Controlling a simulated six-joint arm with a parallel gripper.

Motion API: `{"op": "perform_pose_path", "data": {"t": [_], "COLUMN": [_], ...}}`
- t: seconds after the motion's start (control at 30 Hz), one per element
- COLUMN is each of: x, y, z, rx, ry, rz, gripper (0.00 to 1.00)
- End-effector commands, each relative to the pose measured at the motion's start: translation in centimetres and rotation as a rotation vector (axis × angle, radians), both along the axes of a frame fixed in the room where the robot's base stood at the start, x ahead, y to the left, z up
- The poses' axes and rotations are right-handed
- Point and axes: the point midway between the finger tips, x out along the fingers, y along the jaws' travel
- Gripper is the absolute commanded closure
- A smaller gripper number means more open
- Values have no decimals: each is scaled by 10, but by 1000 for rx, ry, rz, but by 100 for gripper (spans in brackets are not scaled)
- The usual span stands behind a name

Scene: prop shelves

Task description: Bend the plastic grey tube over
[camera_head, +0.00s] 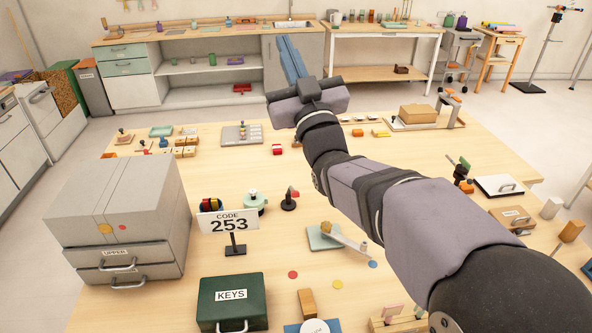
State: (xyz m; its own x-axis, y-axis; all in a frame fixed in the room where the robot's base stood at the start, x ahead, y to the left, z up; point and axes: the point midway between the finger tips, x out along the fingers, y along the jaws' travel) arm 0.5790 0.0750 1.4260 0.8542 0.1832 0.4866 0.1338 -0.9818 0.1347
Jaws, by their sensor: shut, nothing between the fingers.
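A pale grey tube-like piece (345,238) slants out from a small light green plate (318,240) near the middle of the table. It looks straight and leans low to the right. I cannot tell for sure that this is the grey plastic tube. My gripper (287,42) has blue fingers, shut together with nothing between them. It is raised over the far part of the table, pointing away, well apart from the plate and the tube. My arm crosses the right half of the view and hides part of the table.
A grey drawer unit (124,210) stands at left, beside a "CODE 253" sign (228,222). A green KEYS case (232,302) is at the front. Small blocks and a grey board (242,134) lie farther back.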

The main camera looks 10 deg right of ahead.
Motion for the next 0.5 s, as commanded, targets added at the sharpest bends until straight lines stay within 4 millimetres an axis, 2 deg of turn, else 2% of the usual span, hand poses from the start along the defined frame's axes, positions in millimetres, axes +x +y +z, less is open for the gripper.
{"op": "perform_pose_path", "data": {"t": [0.07, 0.27, 0.37, 0.5], "x": [15, 41, 45, 38], "y": [-3, -13, -17, -22], "z": [-2, -43, -72, -120], "rx": [14, 59, 85, 126], "ry": [99, 404, 571, 817], "rz": [-10, -39, -56, -83], "gripper": [100, 100, 100, 100]}}
